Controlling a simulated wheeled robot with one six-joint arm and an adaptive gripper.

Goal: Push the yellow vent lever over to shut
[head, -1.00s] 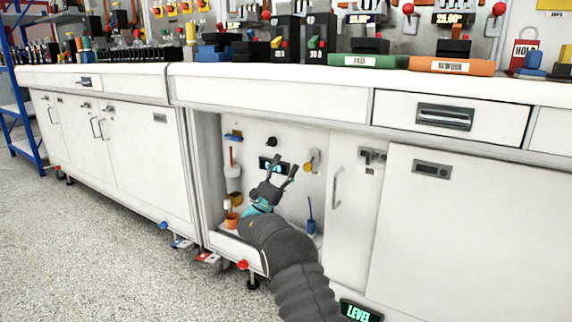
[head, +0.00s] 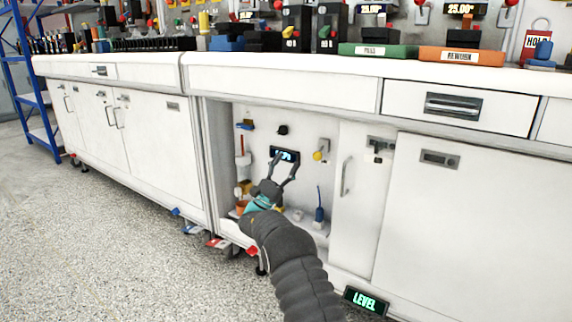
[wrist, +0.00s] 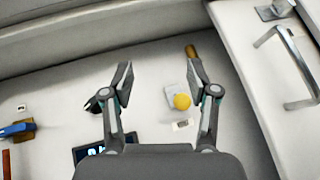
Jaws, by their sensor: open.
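The yellow vent lever (head: 318,155) shows as a round yellow knob on a pale grey mount, on the back wall inside the open cabinet bay. In the wrist view its yellow knob (wrist: 181,101) lies between my fingers in the picture, nearer the right one, with the grey plate beside it. My gripper (head: 284,168) is open and empty, in the bay to the left of the knob in the head view. It also shows in the wrist view (wrist: 159,78). No contact with the knob shows, and I cannot tell the depth gap.
A dark lit display (head: 285,155) and a black knob (head: 283,130) are on the back wall. A blue-handled item (head: 319,213) stands to the right. An orange cup (head: 241,207) stands to the left. A white door with a handle (head: 346,176) bounds the bay's right side.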

